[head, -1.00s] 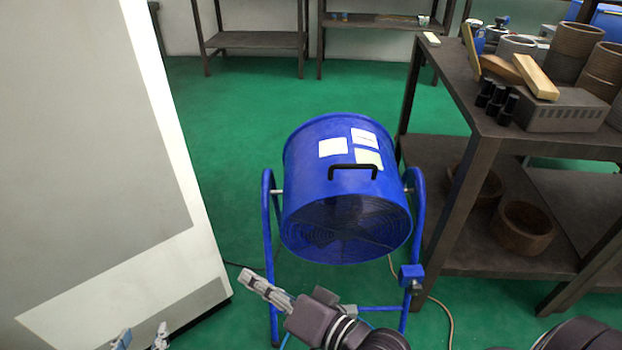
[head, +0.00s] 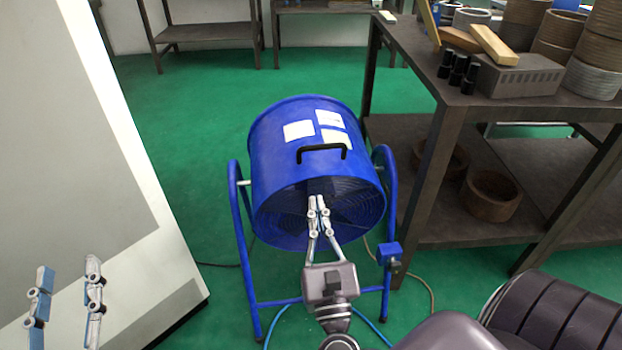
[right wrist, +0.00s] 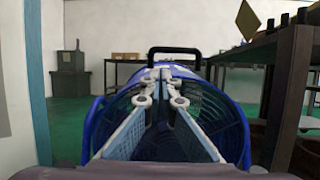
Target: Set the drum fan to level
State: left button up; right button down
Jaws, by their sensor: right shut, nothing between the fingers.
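The blue drum fan (head: 275,150) hangs in a blue tubular stand (head: 240,240), its grille (head: 365,205) facing me and tilted downward. A black handle (head: 321,149) sits on top of the drum near the front rim; it also shows in the right wrist view (right wrist: 174,52). My right gripper (head: 318,200) is shut and empty in front of the grille, below the handle; whether it touches the fan I cannot tell. In the right wrist view its fingertips (right wrist: 160,74) line up under the handle. My left gripper (head: 67,275) is open and empty at the lower left, apart from the fan.
A dark workbench (head: 440,110) with pots, wooden blocks and a grey box (head: 520,76) stands close on the right. A pale cabinet (head: 90,150) stands at left. A cable (head: 420,280) lies on the green floor. The floor behind the fan is clear.

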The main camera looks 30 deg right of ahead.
aim_at(308, 148)
jog(key=x, duration=0.8)
jog(key=shift+w+r, duration=0.1)
jog(key=shift+w+d+r, duration=0.25)
jog(key=shift+w+d, duration=0.05)
jog(key=shift+w, duration=0.3)
pick_arm(q)
jog(key=shift+r, duration=0.1)
